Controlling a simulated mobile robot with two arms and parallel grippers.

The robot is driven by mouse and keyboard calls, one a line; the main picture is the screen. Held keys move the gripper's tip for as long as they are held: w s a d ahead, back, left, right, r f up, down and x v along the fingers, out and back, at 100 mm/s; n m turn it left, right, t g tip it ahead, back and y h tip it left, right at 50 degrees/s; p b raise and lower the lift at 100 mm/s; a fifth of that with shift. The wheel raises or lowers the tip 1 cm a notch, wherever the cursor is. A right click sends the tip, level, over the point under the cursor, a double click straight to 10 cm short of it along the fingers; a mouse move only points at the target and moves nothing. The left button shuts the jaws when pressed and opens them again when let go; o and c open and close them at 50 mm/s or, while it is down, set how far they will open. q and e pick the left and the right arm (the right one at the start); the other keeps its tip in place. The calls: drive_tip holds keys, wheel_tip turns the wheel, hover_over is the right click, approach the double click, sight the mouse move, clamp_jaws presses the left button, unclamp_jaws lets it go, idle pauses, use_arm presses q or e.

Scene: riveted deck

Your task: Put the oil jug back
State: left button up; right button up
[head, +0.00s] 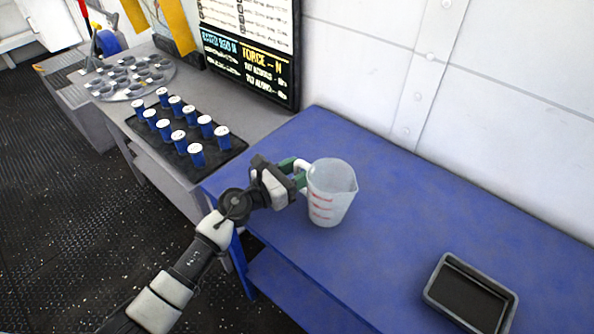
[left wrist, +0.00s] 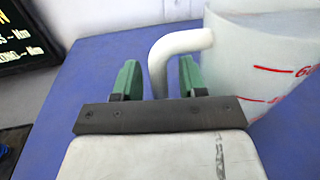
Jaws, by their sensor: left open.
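The oil jug (head: 333,194) is a translucent white measuring jug with red marks. It stands upright on the blue table (head: 400,240), near its left end. In the left wrist view the jug (left wrist: 262,75) is at the right, with its white handle (left wrist: 178,42) pointing left. My left gripper (head: 299,170) is at the handle, on the jug's left side. Its green fingers (left wrist: 158,78) are open, one on each side of the lower part of the handle. Whether they touch it I cannot tell. My right gripper is in neither view.
A black tray (head: 470,293) with a grey rim lies at the table's front right. Several blue cans with white lids stand on a black mat (head: 228,150) on the grey bench to the left. A wall closes off the back. The table's middle is clear.

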use_arm(q)
drive_tip(key=shift+r, duration=0.2)
drive_tip(key=shift+s+a+f, duration=0.15)
drive_tip(key=shift+s+a, duration=0.1)
drive_tip(key=shift+a, duration=0.05)
drive_tip(key=b+v, duration=0.1)
drive_tip(key=v, duration=0.9)
drive_tip(key=shift+s+a+b, duration=0.25)
drive_tip(key=shift+b, duration=0.1)
drive_tip(key=shift+s+a, duration=0.2)
drive_tip(key=shift+a, duration=0.05)
